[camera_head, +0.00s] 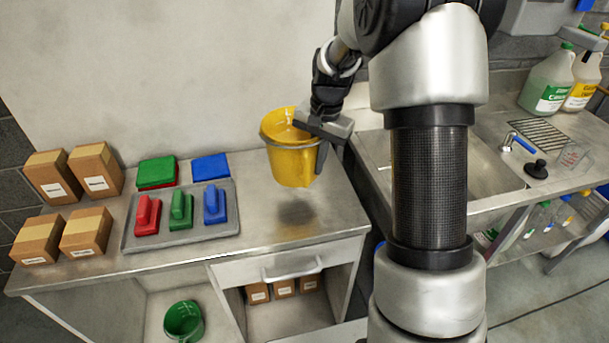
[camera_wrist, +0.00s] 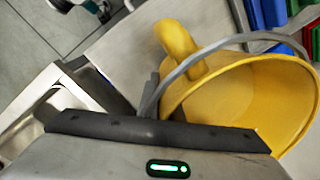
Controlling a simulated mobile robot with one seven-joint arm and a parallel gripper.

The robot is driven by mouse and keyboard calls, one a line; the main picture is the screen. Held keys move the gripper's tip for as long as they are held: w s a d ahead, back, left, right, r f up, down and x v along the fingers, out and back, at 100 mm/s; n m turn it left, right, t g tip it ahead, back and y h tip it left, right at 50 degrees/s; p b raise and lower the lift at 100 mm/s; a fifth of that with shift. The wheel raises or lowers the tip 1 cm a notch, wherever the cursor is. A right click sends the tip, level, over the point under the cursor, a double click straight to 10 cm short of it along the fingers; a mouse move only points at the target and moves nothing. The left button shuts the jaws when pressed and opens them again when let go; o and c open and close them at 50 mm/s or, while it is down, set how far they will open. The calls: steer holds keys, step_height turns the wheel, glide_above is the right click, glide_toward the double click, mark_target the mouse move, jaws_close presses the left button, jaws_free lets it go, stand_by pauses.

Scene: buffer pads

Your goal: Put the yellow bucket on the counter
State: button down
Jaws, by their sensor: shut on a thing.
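The yellow bucket (camera_head: 292,165) hangs upright above the right end of the metal counter (camera_head: 285,228), with a dark shadow on the counter below it. My gripper (camera_head: 322,140) is shut on the bucket at its right side. In the wrist view the bucket (camera_wrist: 240,95) fills the right half, with its grey handle and a yellow rounded part at its rim. The fingertips are partly hidden by the bucket.
A grey tray (camera_head: 130,238) holds red, green and blue pad holders. Green and blue pads (camera_head: 211,167) lie behind it. Several cardboard boxes (camera_head: 88,230) stand at the left. A green bucket (camera_head: 183,320) sits on the shelf below. A sink (camera_head: 490,175) is at the right.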

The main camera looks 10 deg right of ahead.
steer(key=shift+w+f, duration=0.1)
steer(key=shift+f, duration=3.95)
steer(key=shift+f, duration=0.1)
steer(key=c, duration=1.9)
jaws_free()
steer(key=shift+f, duration=0.1)
steer(key=shift+c, duration=0.2)
